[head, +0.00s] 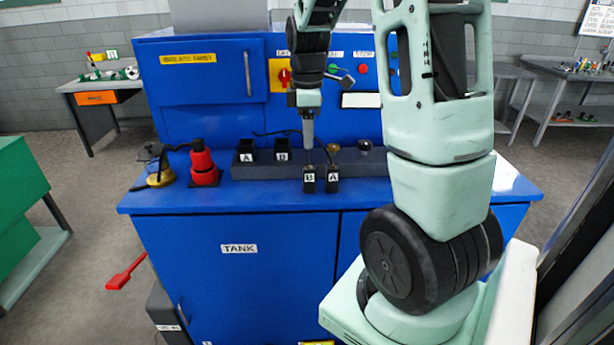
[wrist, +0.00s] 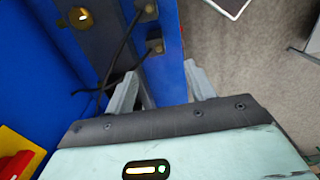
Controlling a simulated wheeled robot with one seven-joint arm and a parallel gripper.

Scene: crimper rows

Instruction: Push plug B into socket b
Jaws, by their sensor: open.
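A small black block labelled B (head: 309,182), which looks like plug B, stands at the front of the dark rail. In the wrist view plug B (wrist: 155,45) shows a brass-coloured top and a black cable. Wider black boxes labelled A (head: 246,152) and B (head: 282,155) on the rail look like the sockets; the B one looks like socket b, and its opening is unclear. My gripper (head: 307,140) points down above the rail, just behind plug B. In the wrist view its fingers (wrist: 162,92) are apart with nothing held between them.
A similar block labelled A (head: 332,182) stands close right of plug B. Round knobs (head: 365,146) sit farther right, and loose cables cross near the fingers. A red device (head: 204,165) stands left on the blue counter (head: 255,198).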

